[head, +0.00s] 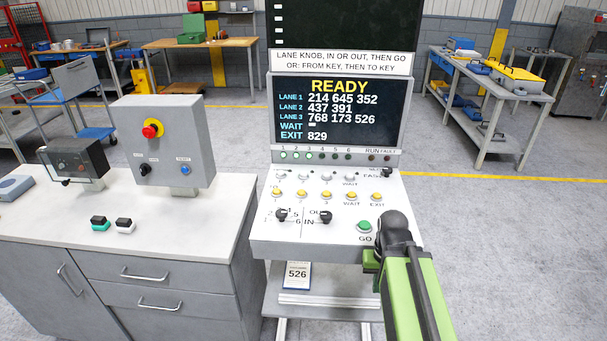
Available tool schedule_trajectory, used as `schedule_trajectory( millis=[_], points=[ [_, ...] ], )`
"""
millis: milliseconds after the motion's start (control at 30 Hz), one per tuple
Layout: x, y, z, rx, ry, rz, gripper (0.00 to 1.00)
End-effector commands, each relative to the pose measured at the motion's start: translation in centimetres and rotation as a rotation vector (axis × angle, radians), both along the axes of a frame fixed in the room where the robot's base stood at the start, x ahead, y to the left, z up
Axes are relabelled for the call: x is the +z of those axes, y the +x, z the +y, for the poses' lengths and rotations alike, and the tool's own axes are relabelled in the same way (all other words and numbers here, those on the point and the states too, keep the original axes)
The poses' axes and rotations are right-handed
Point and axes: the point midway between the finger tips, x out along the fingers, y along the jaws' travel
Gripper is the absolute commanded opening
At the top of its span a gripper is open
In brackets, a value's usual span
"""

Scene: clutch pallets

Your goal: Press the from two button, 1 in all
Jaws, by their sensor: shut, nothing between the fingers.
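The control console (330,250) has a sloped panel with two rows of small buttons. The upper row is white, and its second button from the left (302,177) is probably the from two button, though its label is too small to read. The lower row is yellow, with its own second button (301,194). The screen (340,110) reads READY, with numbers for lanes 1 to 3, WAIT and EXIT 829. My gripper (395,228) is at the dark end of my green arm, at the panel's right front edge, right of and nearer than the buttons. Its fingertips are hidden.
A green GO button (364,227) sits close left of my gripper. Two black knobs, one at left (282,215) and one at centre (325,216), stand up from the panel. A grey box with a red stop button (152,129) stands on the left cabinet.

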Motion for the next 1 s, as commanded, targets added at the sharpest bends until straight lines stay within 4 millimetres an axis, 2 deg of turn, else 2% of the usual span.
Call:
schedule_trajectory(
  millis=[67, 167, 267, 500, 567, 633, 767, 1000],
  points=[
    [0.2, 0.0, 0.0, 0.000, 0.000, 0.000, 0.00],
    [1.6, 0.0, 0.0, 0.000, 0.000, 0.000, 0.00],
    [4.6, 0.0, 0.0, 0.000, 0.000, 0.000, 0.00],
    [14.1, 0.0, 0.0, 0.000, 0.000, 0.000, 0.00],
    [15.4, 0.0, 0.0, 0.000, 0.000, 0.000, 0.00],
    [15.7, 0.0, 0.0, 0.000, 0.000, 0.000, 0.00],
    [15.0, 0.0, 0.0, 0.000, 0.000, 0.000, 0.00],
    [15.0, 0.0, 0.0, 0.000, 0.000, 0.000, 0.00]
  ],
)
